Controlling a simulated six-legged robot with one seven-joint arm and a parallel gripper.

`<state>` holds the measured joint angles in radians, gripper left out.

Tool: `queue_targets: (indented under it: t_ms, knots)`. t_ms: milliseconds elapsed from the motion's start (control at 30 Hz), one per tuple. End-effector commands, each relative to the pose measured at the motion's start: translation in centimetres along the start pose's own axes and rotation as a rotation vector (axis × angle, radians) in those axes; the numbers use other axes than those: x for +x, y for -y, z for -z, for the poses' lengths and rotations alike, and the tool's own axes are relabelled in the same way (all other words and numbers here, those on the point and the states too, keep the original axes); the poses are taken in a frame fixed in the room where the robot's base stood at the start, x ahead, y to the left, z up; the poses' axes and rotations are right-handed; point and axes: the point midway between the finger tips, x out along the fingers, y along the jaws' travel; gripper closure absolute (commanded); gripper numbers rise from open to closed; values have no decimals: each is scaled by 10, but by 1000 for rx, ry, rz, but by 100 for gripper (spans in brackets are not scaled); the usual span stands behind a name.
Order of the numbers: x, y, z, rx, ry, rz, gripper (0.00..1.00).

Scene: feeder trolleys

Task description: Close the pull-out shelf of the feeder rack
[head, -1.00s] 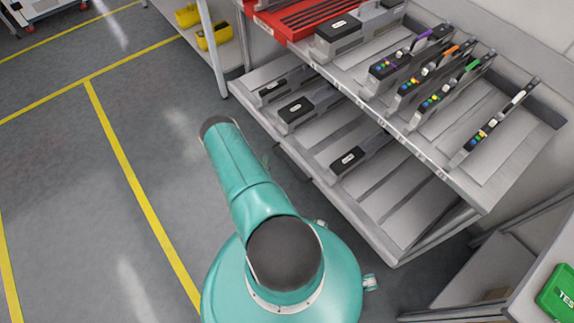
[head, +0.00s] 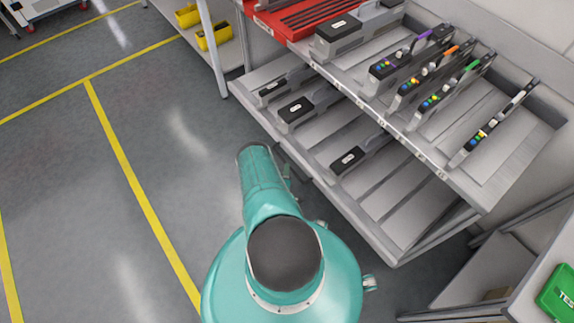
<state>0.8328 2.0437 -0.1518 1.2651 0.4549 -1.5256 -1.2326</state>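The feeder rack stands at the upper right in the head view. Its upper shelf (head: 428,150) carries several feeders with coloured tags and a larger grey feeder (head: 352,33). Its lower shelf (head: 385,228) sticks out toward me past the upper shelf's front edge and holds three black-topped feeders. My teal arm rises from my base beside the lower shelf's front edge. My gripper is not clearly visible; a small dark part shows just beyond the arm, near that edge, so I cannot tell whether anything touches the shelf.
A red tray (head: 297,20) sits at the rack's top left. Yellow bins (head: 212,37) are on a shelf at the upper left. A table with a green box (head: 556,292) is at the lower right. The floor on the left is clear, with yellow lines.

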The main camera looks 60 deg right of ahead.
Motion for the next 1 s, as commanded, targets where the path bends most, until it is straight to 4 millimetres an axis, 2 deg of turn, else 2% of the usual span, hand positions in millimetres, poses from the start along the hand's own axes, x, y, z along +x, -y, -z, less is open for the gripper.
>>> queue_targets:
  t_ms: [100, 233, 600, 800, 1000]
  knots:
    - [21, 0, 0, 2, 1, -2, 64]
    - [36, 0, 0, 1, 0, -2, 64]
    - [43, 0, 0, 0, -1, 1, 64]
    - [43, 0, 0, 0, -1, 1, 100]
    - [42, 0, 0, 0, -1, 1, 100]
